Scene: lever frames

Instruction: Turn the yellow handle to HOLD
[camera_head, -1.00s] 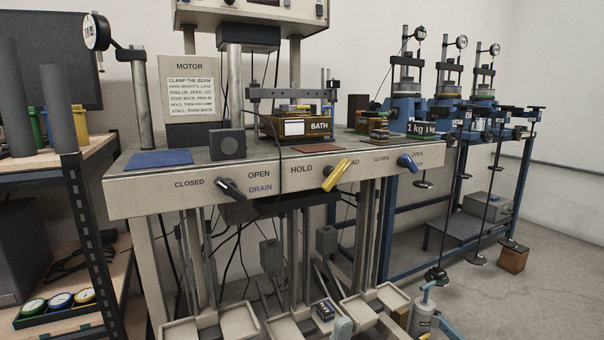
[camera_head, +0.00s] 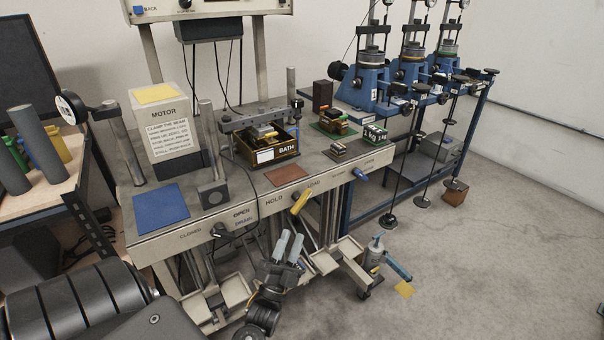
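The yellow handle (camera_head: 300,202) is on the front panel of the grey bench (camera_head: 205,225), between the printed words HOLD (camera_head: 274,200) and LOAD (camera_head: 313,184). It slants, with its upper end toward LOAD and its lower end toward the lower left. My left gripper (camera_head: 288,248) is below the handle, in front of the bench legs, apart from the handle. Its two light grey fingers point up with a narrow gap between them, and nothing shows in the gap. My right gripper is not in view.
A black DRAIN handle (camera_head: 219,230) is left of the yellow one and a blue handle (camera_head: 360,175) is to its right.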

